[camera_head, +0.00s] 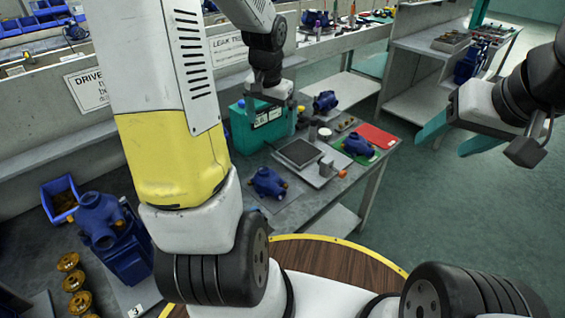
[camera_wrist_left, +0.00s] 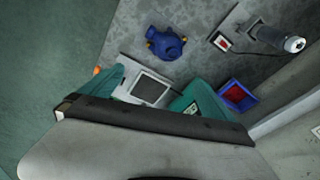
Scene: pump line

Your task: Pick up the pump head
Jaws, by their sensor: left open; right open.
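Blue pump heads lie on the middle bench in the head view. One (camera_head: 268,183) is near the bench's front left, one (camera_head: 358,145) is on a green mat to the right, and one (camera_head: 325,101) is farther back. The left wrist view shows one blue pump head (camera_wrist_left: 165,43) with brass-coloured ports, beyond the fingertips. My left gripper (camera_wrist_left: 157,80) is open above the bench, apart from that pump head; its fingers are hard to separate from the teal can in the head view. My right gripper (camera_head: 457,135) is open and empty over the floor at right.
A scale (camera_head: 300,152) sits between the pump heads; it shows in the left wrist view (camera_wrist_left: 150,88). A teal can (camera_head: 242,132) stands behind. A blue pump assembly (camera_head: 122,245), brass parts (camera_head: 78,283) and a blue bin (camera_head: 58,203) are at left.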

